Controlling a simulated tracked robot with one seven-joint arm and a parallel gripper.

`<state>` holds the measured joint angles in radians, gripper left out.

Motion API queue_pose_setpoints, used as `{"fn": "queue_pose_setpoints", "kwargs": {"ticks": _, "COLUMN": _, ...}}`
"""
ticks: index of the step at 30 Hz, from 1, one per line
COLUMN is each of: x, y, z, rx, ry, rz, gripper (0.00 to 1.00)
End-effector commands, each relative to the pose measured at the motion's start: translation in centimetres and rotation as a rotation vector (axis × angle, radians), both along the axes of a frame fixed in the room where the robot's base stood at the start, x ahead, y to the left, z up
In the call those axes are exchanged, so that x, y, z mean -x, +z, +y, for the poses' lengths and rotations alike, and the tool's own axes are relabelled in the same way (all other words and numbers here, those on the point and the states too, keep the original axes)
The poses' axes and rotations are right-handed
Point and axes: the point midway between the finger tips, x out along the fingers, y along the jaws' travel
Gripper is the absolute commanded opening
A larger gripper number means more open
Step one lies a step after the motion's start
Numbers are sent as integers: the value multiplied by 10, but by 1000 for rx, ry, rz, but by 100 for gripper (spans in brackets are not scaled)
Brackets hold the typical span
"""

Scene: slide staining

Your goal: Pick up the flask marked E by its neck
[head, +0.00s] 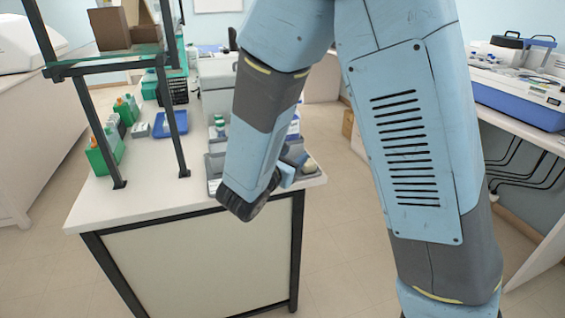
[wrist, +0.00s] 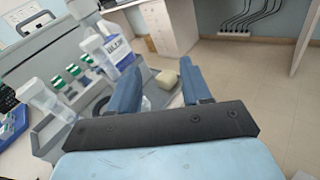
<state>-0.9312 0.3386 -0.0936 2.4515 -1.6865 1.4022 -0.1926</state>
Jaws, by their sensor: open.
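My gripper (wrist: 160,66) is open, its two blue fingers spread apart in the wrist view. In the head view, part of the gripper (head: 287,176) shows beyond my dark wrist, over the right end of the bench. Clear, pale glassware (wrist: 147,103) shows low beside the left finger, mostly hidden by the finger and the dark gripper bar. It may be a flask, but I cannot read any mark on it. No letter E is legible in either view. Nothing is visibly held between the fingers.
White-capped bottles (wrist: 38,96) and several green-capped bottles (wrist: 72,71) stand in a grey rack left of my gripper. A beige block (wrist: 167,79) lies beyond the fingers. A shelf frame (head: 170,120) rises from the bench (head: 150,199) at left. Open floor lies right.

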Motion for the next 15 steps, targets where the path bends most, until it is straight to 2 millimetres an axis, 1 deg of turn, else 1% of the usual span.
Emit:
{"fn": "queue_pose_setpoints", "kwargs": {"ticks": 1, "x": 0, "y": -8, "z": 19, "rx": 47, "ry": 63, "rz": 2, "gripper": 48}}
{"fn": "queue_pose_setpoints", "kwargs": {"ticks": 3, "x": 0, "y": -15, "z": 39, "rx": 98, "ry": 137, "rz": -4, "gripper": 48}}
{"fn": "queue_pose_setpoints", "kwargs": {"ticks": 6, "x": 1, "y": -23, "z": 60, "rx": 147, "ry": 211, "rz": -9, "gripper": 48}}
{"fn": "queue_pose_setpoints", "kwargs": {"ticks": 10, "x": -1, "y": -27, "z": 72, "rx": 176, "ry": 255, "rz": -14, "gripper": 48}}
{"fn": "queue_pose_setpoints", "kwargs": {"ticks": 13, "x": -10, "y": -28, "z": 70, "rx": 181, "ry": 260, "rz": -14, "gripper": 48}}
{"fn": "queue_pose_setpoints", "kwargs": {"ticks": 15, "x": -21, "y": -28, "z": 67, "rx": 181, "ry": 259, "rz": -15, "gripper": 48}}
